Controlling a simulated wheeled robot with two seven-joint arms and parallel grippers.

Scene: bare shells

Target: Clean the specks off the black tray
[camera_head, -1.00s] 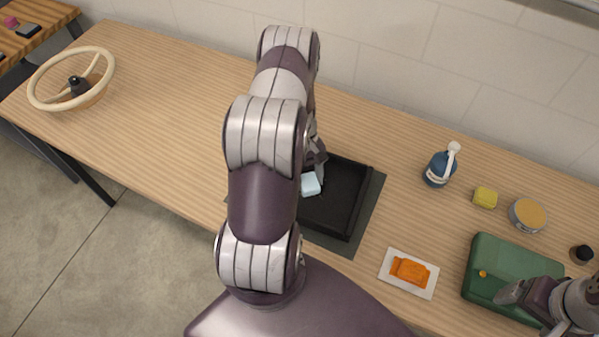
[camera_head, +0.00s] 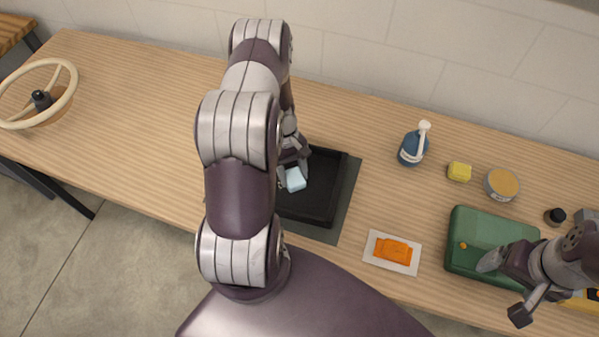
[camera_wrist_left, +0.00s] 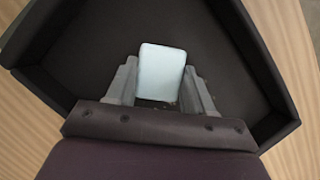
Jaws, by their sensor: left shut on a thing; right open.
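The black tray (camera_head: 330,190) lies on a dark mat (camera_head: 350,200) on the wooden table, partly hidden by my left arm in the head view. My left gripper (camera_head: 293,172) is down inside the tray, shut on a pale blue block (camera_head: 297,181), perhaps a sponge. In the left wrist view the block (camera_wrist_left: 162,70) sits between both fingers over the tray floor (camera_wrist_left: 100,50). A few tiny marks show beside the block there, too small to identify. I cannot make out specks in the head view. My right gripper (camera_head: 503,288) is open and empty, over the front of the green box.

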